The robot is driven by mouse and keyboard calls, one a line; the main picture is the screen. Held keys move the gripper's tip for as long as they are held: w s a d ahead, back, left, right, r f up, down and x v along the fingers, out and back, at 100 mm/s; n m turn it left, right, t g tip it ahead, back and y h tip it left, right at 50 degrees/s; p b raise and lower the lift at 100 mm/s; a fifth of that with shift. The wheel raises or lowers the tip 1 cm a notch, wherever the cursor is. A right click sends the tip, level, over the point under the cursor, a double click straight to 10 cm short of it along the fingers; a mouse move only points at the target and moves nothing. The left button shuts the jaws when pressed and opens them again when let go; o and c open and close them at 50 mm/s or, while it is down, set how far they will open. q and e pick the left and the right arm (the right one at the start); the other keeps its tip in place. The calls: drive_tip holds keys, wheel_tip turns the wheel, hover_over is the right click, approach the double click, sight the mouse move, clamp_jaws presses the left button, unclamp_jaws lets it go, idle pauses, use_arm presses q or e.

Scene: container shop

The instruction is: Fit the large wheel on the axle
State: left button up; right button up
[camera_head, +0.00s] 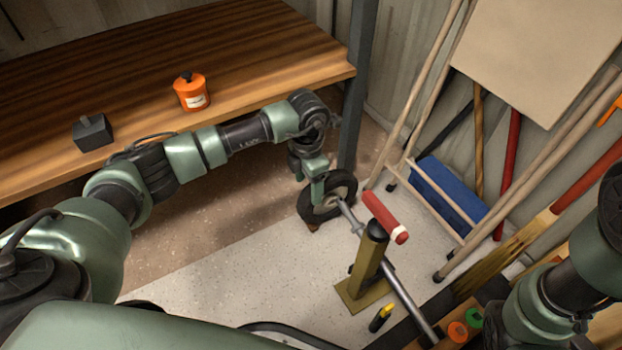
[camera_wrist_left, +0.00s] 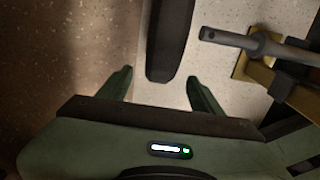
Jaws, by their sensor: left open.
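The large wheel (camera_head: 343,186), a black tyre with a pale hub, is upright near the left end of the metal axle (camera_head: 407,299). The axle rests across an olive stand (camera_head: 371,253). My left gripper (camera_head: 318,192) is at the wheel's upper left. In the left wrist view, my gripper's open fingers (camera_wrist_left: 162,84) are on either side of the tyre's near edge (camera_wrist_left: 170,45), with gaps on both sides. My right gripper is out of view.
A wooden bench (camera_head: 250,45) holds an orange pot (camera_head: 192,93) and a dark block (camera_head: 92,133). A red-handled tool (camera_head: 384,217) is beside the stand. Pale floor (camera_head: 240,272) is clear on the left.

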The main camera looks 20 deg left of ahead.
sight(308, 193)
use_arm(q)
wheel_tip(308, 193, down, 6)
drive_tip(key=b, duration=0.3)
drive_tip(key=shift+f+b, duration=0.25)
drive_tip(key=shift+b, duration=0.15)
drive_tip(key=shift+r, duration=0.1)
clamp_jaws()
drive_tip(key=shift+w+r, duration=0.1)
